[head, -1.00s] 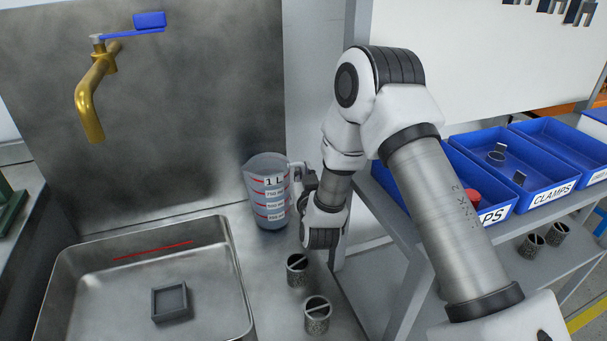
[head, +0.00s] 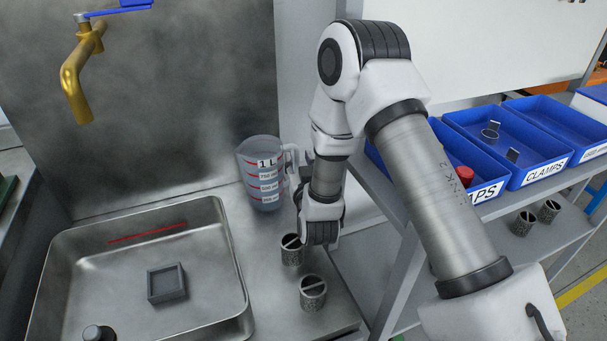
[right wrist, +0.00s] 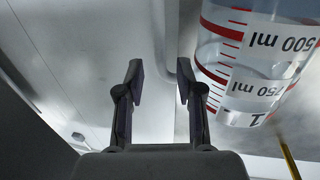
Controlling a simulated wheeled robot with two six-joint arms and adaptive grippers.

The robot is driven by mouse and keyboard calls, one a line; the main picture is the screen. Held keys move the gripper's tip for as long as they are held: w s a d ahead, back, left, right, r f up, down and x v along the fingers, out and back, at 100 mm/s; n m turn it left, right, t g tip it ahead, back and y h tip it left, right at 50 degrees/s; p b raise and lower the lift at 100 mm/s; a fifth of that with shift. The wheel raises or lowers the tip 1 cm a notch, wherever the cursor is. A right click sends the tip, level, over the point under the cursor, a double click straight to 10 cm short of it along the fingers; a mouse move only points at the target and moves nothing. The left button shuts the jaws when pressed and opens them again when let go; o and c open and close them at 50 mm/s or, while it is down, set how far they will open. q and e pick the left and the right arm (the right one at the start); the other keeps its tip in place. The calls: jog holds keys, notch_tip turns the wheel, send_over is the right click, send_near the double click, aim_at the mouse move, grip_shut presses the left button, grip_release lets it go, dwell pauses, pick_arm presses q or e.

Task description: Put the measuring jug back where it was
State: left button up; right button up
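The measuring jug (head: 262,178) is clear, with red lines and white labels. It stands upright on the steel counter (head: 225,192) behind and right of the sink, its handle (head: 292,160) to the right. My right gripper (head: 299,182) is beside the handle, its fingers partly hidden in the head view. In the right wrist view the jug (right wrist: 255,65) is close by on the right, and the right gripper's fingers (right wrist: 160,78) are apart, with no clear grip on anything. My left gripper is not in view.
Two metal cylinders (head: 291,250) (head: 313,293) stand on the counter in front of my right gripper. A brass tap (head: 78,75) hangs above left. A rack of blue bins (head: 492,150) is at the right.

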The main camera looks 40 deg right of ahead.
jog(key=v, duration=0.8)
jog(key=shift+s, duration=0.2)
jog(key=shift+r, duration=0.15)
